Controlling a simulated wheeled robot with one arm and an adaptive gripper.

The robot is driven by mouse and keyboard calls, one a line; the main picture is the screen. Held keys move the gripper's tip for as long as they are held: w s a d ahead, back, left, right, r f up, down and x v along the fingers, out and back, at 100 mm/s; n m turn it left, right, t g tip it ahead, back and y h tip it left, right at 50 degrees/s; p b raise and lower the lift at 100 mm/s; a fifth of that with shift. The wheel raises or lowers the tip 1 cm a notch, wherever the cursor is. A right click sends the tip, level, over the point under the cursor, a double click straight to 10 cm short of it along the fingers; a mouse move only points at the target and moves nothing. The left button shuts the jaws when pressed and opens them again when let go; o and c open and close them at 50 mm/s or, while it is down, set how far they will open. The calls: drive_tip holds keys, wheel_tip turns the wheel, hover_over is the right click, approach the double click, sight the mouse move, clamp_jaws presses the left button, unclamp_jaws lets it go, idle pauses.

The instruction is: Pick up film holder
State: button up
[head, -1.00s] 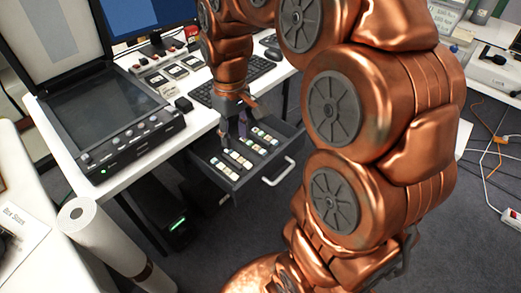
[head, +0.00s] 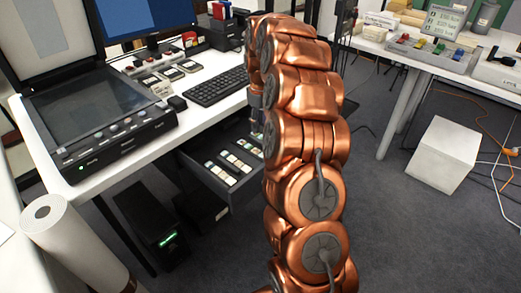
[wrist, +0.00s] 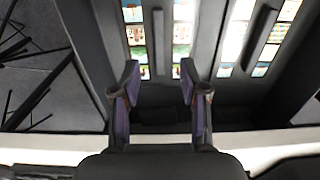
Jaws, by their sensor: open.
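An open dark drawer (head: 235,195) under the desk holds film strips (head: 221,172). In the wrist view, what looks like a film holder is a dark frame with two lit strips of colour frames (wrist: 136,42) and a raised dark rib (wrist: 158,42) between them. My gripper (wrist: 159,80) is open and empty, with purple-lined fingers. Its fingertips appear on either side of the rib's line, over the near end of the holder; their height above it is unclear. A second similar holder (wrist: 239,35) lies to the right. In the head view my arm hides the fingertips and the drawer's right part.
A paper roll (head: 70,240) and a black computer tower (head: 160,225) stand at left. A white box (head: 444,155) and cables lie on the floor at right.

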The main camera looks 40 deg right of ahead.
sight(261, 141)
drive_tip(key=shift+w+f+b, duration=0.1)
drive_tip(key=shift+f+b, duration=0.45)
drive_tip(key=shift+f, duration=3.25)
clamp_jaws()
